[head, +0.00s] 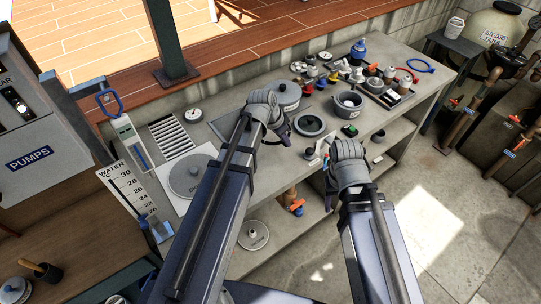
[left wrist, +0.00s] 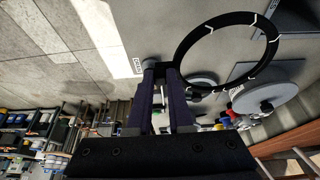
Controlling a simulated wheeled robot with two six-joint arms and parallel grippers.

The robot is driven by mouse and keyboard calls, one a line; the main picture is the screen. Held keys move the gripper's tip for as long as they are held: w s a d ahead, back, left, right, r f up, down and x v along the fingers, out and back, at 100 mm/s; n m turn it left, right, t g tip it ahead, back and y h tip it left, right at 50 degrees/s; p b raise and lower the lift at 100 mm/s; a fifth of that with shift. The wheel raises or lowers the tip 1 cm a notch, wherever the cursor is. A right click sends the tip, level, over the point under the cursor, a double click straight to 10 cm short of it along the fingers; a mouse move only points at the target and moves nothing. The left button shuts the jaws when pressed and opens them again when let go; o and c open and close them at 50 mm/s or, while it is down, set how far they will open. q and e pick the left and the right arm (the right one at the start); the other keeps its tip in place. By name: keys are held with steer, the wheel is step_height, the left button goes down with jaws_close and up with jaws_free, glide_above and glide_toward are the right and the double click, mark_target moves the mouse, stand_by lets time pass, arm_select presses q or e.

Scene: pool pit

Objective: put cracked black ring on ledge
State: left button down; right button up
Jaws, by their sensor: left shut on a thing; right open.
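The cracked black ring (left wrist: 272,40) is a thin black hoop with white crack lines. In the left wrist view its near edge is at the tips of my left gripper (left wrist: 167,72), which is shut on it. In the head view my left gripper (head: 284,132) is above the grey bench top, and its own wrist and arm hide most of the ring. My right gripper (head: 328,165) is open near the bench's front edge, with its fingers partly hidden by its wrist. I cannot tell which surface is the ledge.
The grey bench (head: 423,92) holds a round grey lid (head: 187,177), a dark-rimmed disc (head: 310,125), a grey pot (head: 348,104) and several small parts. A blue ring (head: 420,65) lies at its far end. A green post (head: 168,45) stands on the wooden deck (head: 110,35) behind.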

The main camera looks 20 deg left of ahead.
arm_select(q)
steer(key=shift+f+b, duration=4.85)
steer(key=shift+f, duration=0.1)
steer(key=shift+f, duration=0.1)
steer(key=shift+f, duration=0.15)
steer(key=c, duration=0.8)
jaws_free()
steer(key=shift+p+v, duration=0.7)
steer(key=shift+v, duration=0.25)
steer(key=p+v, duration=1)
steer(key=v, duration=0.1)
steer(key=s+d+n+g+y, duration=0.1)
steer(key=s+d, duration=0.2)
steer(key=s, duration=0.2)
steer(key=s+d+f+n+g+y, duration=0.1)
steer(key=s+d, duration=0.3)
steer(key=s, duration=0.1)
steer(key=s+d+f+n+g+y, duration=0.1)
steer(key=s+d+y, duration=0.1)
steer(key=s+d, duration=0.2)
steer(key=shift+s+d+n+g, duration=0.15)
steer(key=shift+s+n+g, duration=0.25)
steer(key=shift+s, duration=0.1)
